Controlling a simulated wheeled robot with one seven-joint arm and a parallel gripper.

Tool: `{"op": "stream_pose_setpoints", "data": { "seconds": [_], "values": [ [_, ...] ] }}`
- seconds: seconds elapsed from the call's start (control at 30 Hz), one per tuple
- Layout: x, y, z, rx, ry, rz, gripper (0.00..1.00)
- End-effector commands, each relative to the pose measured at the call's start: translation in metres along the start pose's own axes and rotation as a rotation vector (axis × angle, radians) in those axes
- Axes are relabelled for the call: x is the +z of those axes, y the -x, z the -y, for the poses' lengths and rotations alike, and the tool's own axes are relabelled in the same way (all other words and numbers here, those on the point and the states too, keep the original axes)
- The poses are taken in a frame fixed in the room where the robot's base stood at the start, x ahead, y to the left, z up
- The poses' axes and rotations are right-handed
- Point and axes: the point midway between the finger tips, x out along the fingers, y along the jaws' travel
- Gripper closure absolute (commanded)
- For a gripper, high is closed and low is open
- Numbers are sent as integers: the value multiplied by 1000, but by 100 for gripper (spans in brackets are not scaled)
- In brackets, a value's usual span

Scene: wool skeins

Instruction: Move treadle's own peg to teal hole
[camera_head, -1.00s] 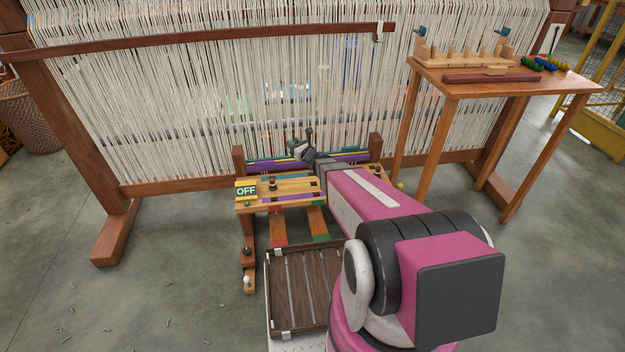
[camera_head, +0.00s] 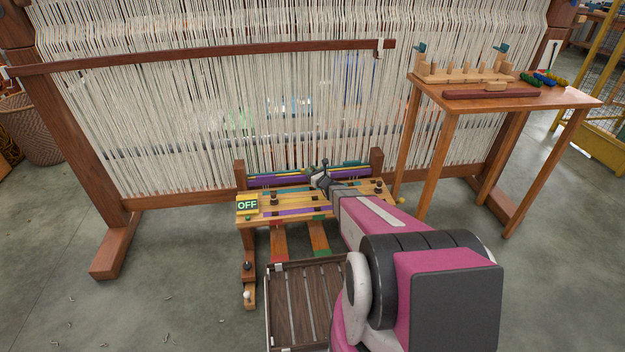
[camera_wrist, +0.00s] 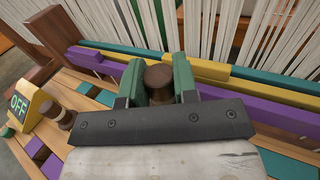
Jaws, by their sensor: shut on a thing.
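My gripper (camera_wrist: 160,82) is shut on a dark brown wooden peg (camera_wrist: 158,76), whose round top shows between the green fingers in the wrist view. In the head view my gripper (camera_head: 321,176) is over the back part of the treadle bench (camera_head: 290,208), near the coloured bars. My arm and hand hide the peg's lower end, so I cannot tell whether it sits in a hole. Another peg (camera_head: 273,198) stands on the bench top by the OFF sign (camera_head: 247,205), and a further dark peg (camera_head: 379,187) stands at its right. Teal patches show on the bench, but I cannot make out a teal hole.
Purple, yellow and teal bars (camera_wrist: 210,75) lie behind my gripper, in front of the white loom threads (camera_head: 200,110). Wooden posts (camera_head: 376,160) flank the bench. A side table (camera_head: 480,98) stands at the right. A slatted dark tray (camera_head: 305,300) is in front.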

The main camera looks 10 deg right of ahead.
Motion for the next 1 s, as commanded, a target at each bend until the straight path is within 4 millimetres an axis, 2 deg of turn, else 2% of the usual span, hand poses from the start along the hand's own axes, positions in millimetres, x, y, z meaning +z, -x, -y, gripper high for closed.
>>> {"op": "stream_pose_setpoints", "data": {
  "seconds": [0.23,0.4,0.5,1.0],
  "values": [
    [-12,0,8,0,-1,-1,95],
    [-37,0,7,0,-2,-1,95],
    [-44,0,7,0,-1,0,95],
    [-51,1,7,0,-1,0,95]
  ]
}}
